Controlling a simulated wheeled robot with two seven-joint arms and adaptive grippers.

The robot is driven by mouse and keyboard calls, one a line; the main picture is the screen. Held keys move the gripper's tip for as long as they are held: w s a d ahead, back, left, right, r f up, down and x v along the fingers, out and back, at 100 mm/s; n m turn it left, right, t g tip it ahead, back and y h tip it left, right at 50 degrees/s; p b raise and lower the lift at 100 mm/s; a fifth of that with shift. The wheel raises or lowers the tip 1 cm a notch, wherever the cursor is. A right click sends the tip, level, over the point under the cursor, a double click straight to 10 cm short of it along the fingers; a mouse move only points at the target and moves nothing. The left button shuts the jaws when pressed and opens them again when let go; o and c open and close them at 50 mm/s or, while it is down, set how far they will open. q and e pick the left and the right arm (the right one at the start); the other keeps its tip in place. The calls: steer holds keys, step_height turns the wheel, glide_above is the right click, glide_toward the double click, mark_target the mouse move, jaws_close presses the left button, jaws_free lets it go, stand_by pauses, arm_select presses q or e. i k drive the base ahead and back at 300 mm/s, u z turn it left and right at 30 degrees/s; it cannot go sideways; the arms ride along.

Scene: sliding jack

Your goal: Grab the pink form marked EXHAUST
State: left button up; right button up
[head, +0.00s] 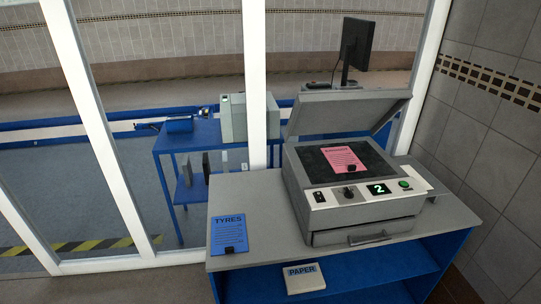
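A pink form (343,158) lies on the dark glass of a grey copier (365,235), under its raised lid (347,113). The form has a darker heading and lines of print, too small to read. A small dark thing sits at the form's near edge. The form is fully in the open, with nothing of mine near it. Neither of my grippers shows in the head view.
The copier stands on a grey-topped blue bench (275,245), with a green "2" display in front. A blue TYRES form (230,232) lies at the bench's left. A PAPER pack (303,280) sits on the lower shelf. Window posts (253,80) and glass stand behind.

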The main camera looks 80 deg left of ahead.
mark_target(343, 160)
steer(key=u, duration=2.05)
